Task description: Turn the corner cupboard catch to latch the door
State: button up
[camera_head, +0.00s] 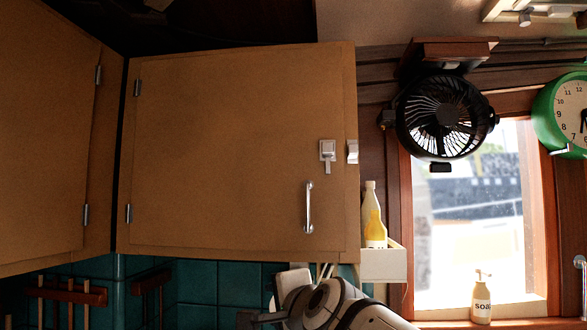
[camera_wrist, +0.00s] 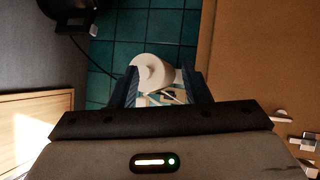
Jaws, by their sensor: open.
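The corner cupboard door (camera_head: 230,150) is a tan panel that looks closed against its frame. The catch (camera_head: 327,151) is a small metal piece near its right edge, its lever hanging straight down. A separate metal keeper (camera_head: 352,152) sits just right of it on the frame. A vertical bar handle (camera_head: 308,207) is below the catch. My gripper (camera_wrist: 161,74) is open, with a gap between its fingers; it is below the door and away from the catch. In the wrist view the door (camera_wrist: 255,60) fills the right side, with small pale metal fittings at lower right.
A white roll-shaped object (camera_wrist: 152,74) shows beyond my fingers. A small shelf (camera_head: 384,265) with a yellow bottle (camera_head: 374,220) stands right of the door's lower corner. A fan (camera_head: 445,115) hangs at upper right. The space before the door looks clear.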

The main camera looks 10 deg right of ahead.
jog(key=shift+o, duration=0.2)
jog(key=w+d+r+m+t+h, duration=0.1)
jog(key=d+r+m+t, duration=0.1)
jog(key=r+m, duration=0.3)
jog(key=w+d+r+m+t+h, duration=0.1)
jog(key=r+m, duration=0.4)
jog(key=r, duration=0.5)
jog(key=shift+w+d+m+t+h+b, duration=0.35)
jog(key=shift+w+t+h, duration=0.3)
jog(key=shift+t, duration=0.35)
jog(key=m+t+h, duration=0.1)
jog(key=m+h, duration=0.6)
jog(key=m, duration=0.7)
send_near(327, 149)
jog(key=w, duration=0.1)
jog(key=p+x, duration=0.2)
jog(key=x, duration=0.6)
jog(key=shift+s+d, duration=0.1)
jog(key=shift+d, duration=0.05)
jog(key=c, duration=1)
